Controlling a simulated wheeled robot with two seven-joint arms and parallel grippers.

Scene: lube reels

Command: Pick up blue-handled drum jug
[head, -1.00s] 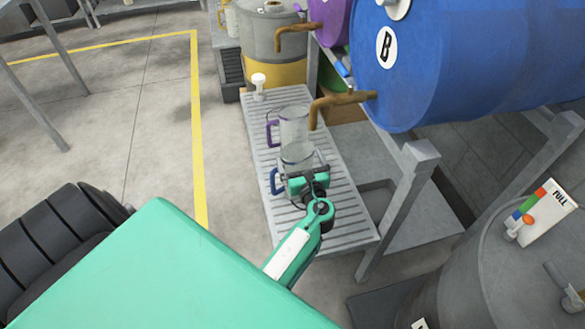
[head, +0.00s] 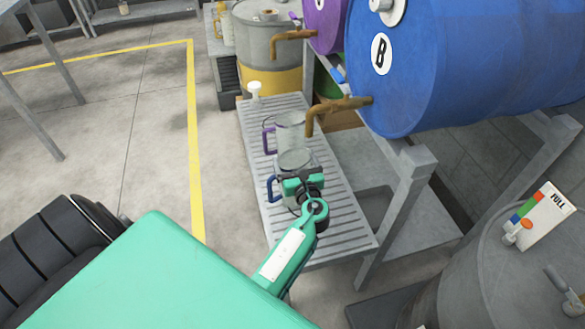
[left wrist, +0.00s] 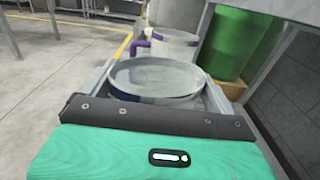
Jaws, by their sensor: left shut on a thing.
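The blue-handled drum jug (head: 295,160) is a clear, upright jug over the slatted grey stand, with its blue handle on the left side. My left gripper (head: 299,173) is at its near side, shut on the jug body. In the left wrist view the jug's round open rim (left wrist: 158,75) sits between the two grey fingers. The gripper hides the jug's lower near part, so I cannot tell whether its base touches the slats. My right gripper is in neither view.
A purple-handled jug (head: 290,132) stands close behind the held jug. A brown tap (head: 335,105) from the blue drum (head: 430,65) reaches over the stand (head: 335,225) on the right. A small white-topped item (head: 255,89) stands at the far end. The left floor is open.

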